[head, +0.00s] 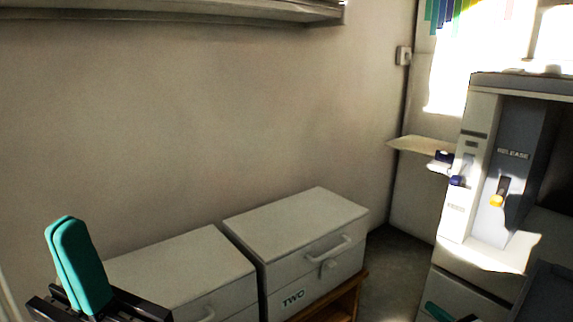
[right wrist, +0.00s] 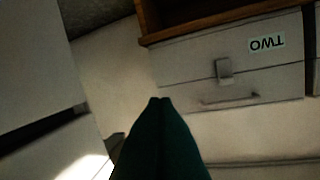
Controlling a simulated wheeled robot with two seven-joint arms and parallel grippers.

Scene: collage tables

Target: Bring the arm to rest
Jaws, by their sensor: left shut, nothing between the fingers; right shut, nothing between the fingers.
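My left gripper (head: 64,224) stands at the lower left of the head view, its teal fingers pointing up and pressed together, with nothing between them. It is in front of a pale box at the wall. My right gripper (right wrist: 160,101) shows in the right wrist view with its dark teal fingers together and empty. Only a small teal part of it (head: 437,312) shows at the bottom right of the head view, in front of the grey machine; the rest of that arm is out of view.
A pale box marked TWO (head: 318,232) sits on a wooden stand (head: 345,300), beside another pale box (head: 175,262). It appears upside down in the right wrist view (right wrist: 190,68). A grey machine marked RELEASE (head: 520,120) stands at the right. Floor (head: 392,275) shows between.

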